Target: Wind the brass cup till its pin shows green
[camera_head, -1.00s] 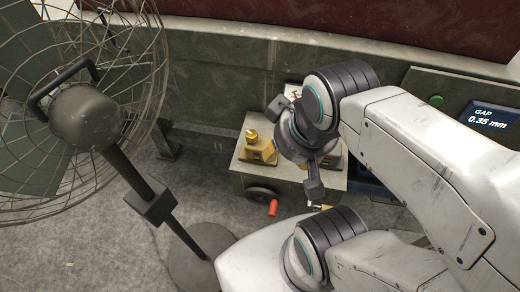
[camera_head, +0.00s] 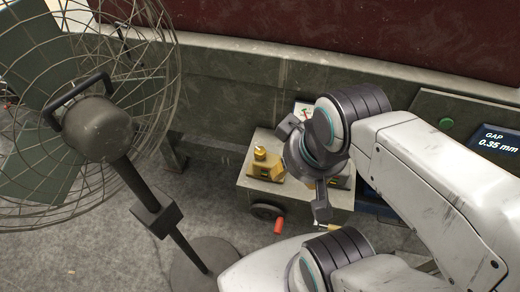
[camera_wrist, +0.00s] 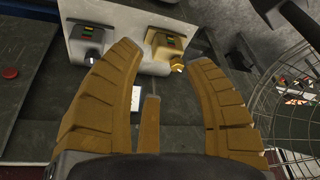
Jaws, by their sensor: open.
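The brass cup (camera_head: 260,153) stands on a yellow block on a grey cabinet top, left of my wrist in the head view. In the wrist view the cup (camera_wrist: 177,65) shows as a small gold piece at the near end of a yellow block (camera_wrist: 163,43) with a small red and green marking. I cannot make out the pin or its colour. My gripper (camera_wrist: 163,62) is open and empty. In the head view my arm hides most of the gripper.
A dark unit (camera_wrist: 92,38) with a similar marking sits beside the yellow block. A caged fan (camera_head: 95,130) stands at left. A red handle (camera_head: 278,225) sticks out below the cabinet top. A screen (camera_head: 496,140) at right reads GAP 0.35 mm.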

